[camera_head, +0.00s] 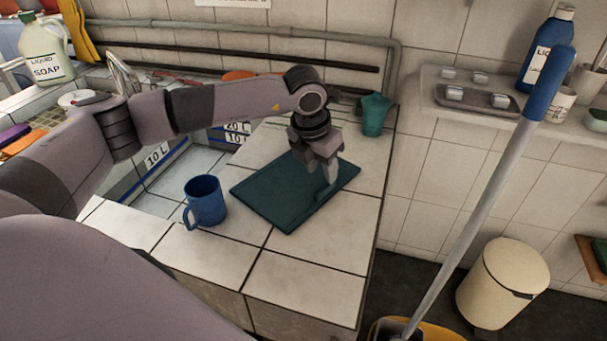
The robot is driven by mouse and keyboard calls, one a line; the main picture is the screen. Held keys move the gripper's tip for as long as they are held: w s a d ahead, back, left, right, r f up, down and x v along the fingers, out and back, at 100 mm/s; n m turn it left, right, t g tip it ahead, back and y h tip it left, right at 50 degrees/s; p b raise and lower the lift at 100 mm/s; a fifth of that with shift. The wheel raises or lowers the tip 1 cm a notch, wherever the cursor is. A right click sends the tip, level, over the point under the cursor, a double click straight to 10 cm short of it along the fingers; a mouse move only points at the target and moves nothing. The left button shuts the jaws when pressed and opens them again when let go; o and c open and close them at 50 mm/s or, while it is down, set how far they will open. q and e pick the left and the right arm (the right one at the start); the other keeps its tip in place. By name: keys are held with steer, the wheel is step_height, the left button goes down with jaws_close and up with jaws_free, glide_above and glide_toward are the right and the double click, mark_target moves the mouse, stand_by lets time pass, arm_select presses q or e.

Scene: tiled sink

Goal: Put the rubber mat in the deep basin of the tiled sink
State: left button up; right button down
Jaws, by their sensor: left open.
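The rubber mat (285,207) is a flat dark green rectangle lying on the white tiled counter, right of the sink. My left gripper (322,184) points down over the mat's upper right part, with its fingers apart. I cannot tell whether the fingertips touch the mat. The deep basin (185,172) lies left of the mat, with white walls, blue lines and labels such as 10 L and 20 L. My left arm hides part of it. My right gripper does not show.
A blue mug (206,201) stands between the basin and the mat. A green jug (375,115) stands behind the mat near the wall. A mop handle (470,215) rises at the right beside a cream bin (503,284). The counter's front right tiles are clear.

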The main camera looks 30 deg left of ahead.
mark_target(325, 187)
arm_select(q)
steer(key=p+x, duration=0.1)
steer(key=x, duration=0.5)
steer(key=shift+s, duration=0.1)
jaws_close()
